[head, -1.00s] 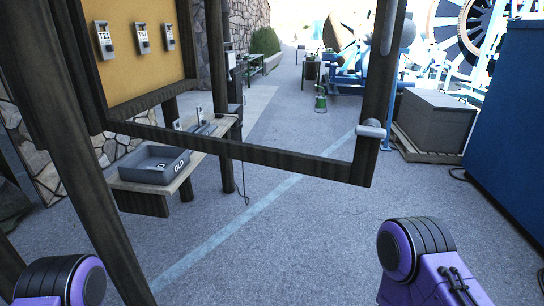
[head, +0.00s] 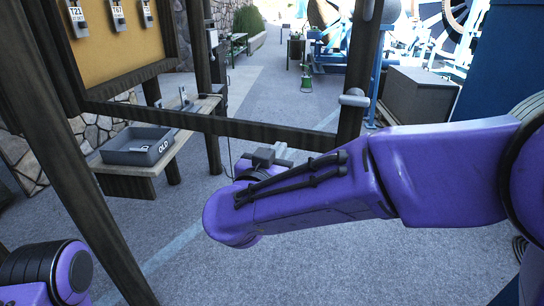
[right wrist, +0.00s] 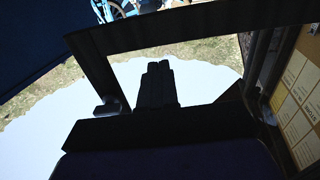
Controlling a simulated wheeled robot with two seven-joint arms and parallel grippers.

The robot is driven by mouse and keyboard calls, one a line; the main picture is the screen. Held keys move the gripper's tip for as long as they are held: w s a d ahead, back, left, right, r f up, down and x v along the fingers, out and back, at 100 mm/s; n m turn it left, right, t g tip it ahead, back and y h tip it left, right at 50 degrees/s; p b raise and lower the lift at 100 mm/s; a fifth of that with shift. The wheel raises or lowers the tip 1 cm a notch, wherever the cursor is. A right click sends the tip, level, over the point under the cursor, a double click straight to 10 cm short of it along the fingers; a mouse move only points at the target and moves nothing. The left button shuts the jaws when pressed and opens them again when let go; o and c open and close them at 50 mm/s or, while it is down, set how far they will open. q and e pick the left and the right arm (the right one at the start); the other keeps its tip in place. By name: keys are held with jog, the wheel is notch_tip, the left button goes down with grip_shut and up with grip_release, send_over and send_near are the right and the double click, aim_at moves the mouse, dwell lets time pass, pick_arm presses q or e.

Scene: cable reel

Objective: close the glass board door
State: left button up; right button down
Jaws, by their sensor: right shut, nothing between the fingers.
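The glass board door is a dark wooden frame (head: 265,132) with a clear pane, standing swung open from the board. Its grey handle (head: 354,98) is on the right upright near the lower corner. The yellow board (head: 112,45) with hanging tags is at upper left. My right gripper (head: 283,150) is shut and empty, just below the door's bottom rail in the picture, left of the handle; I cannot tell if it touches. In the right wrist view its dark fingers (right wrist: 158,82) show inside the door frame's outline (right wrist: 98,75), with the handle (right wrist: 108,107) left of them. My left gripper is out of view.
A bench (head: 130,170) below the board carries a grey tray (head: 125,158) marked OLD. A dark wooden post (head: 85,175) stands at near left. A grey crate (head: 422,98) and blue machinery stand at back right. Open paving lies between.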

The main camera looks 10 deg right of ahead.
aim_at(292, 132)
jog(key=p+x, duration=0.1)
jog(key=x, duration=0.5)
jog(key=shift+w+d+p, duration=0.15)
jog(key=shift+p, duration=0.2)
jog(key=shift+w+d, duration=0.25)
jog(key=shift+w, duration=0.2)
